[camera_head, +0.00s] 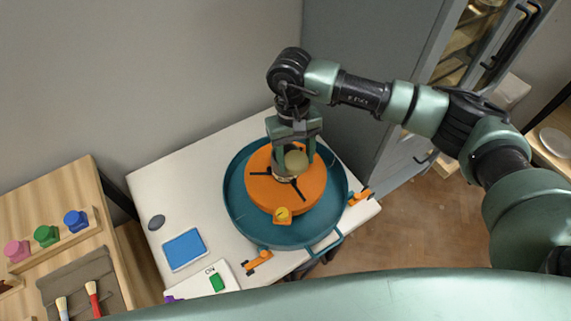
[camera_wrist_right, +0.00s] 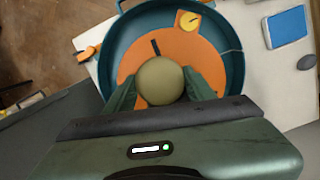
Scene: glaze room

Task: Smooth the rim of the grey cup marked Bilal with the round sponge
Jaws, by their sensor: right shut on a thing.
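My right gripper (camera_head: 294,157) comes down over the orange wheel head (camera_head: 307,197) and is shut on the round sponge (camera_head: 297,161), an olive-tan ball. In the right wrist view the sponge (camera_wrist_right: 160,80) sits between the two green fingers (camera_wrist_right: 160,92) and covers the middle of the wheel. A small greyish edge (camera_head: 283,177) shows just under the sponge in the head view; it may be the cup. Its marking cannot be read, and I cannot tell whether the sponge touches it. My left gripper is not in view.
A teal basin (camera_head: 237,213) surrounds the wheel on a white table (camera_head: 170,187). A yellow dial (camera_head: 282,213), orange clamps (camera_head: 258,262), a blue pad (camera_head: 185,249), a grey oval (camera_head: 156,222) and a green ON switch (camera_head: 217,282) are nearby. A wooden bench (camera_head: 62,205) stands left.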

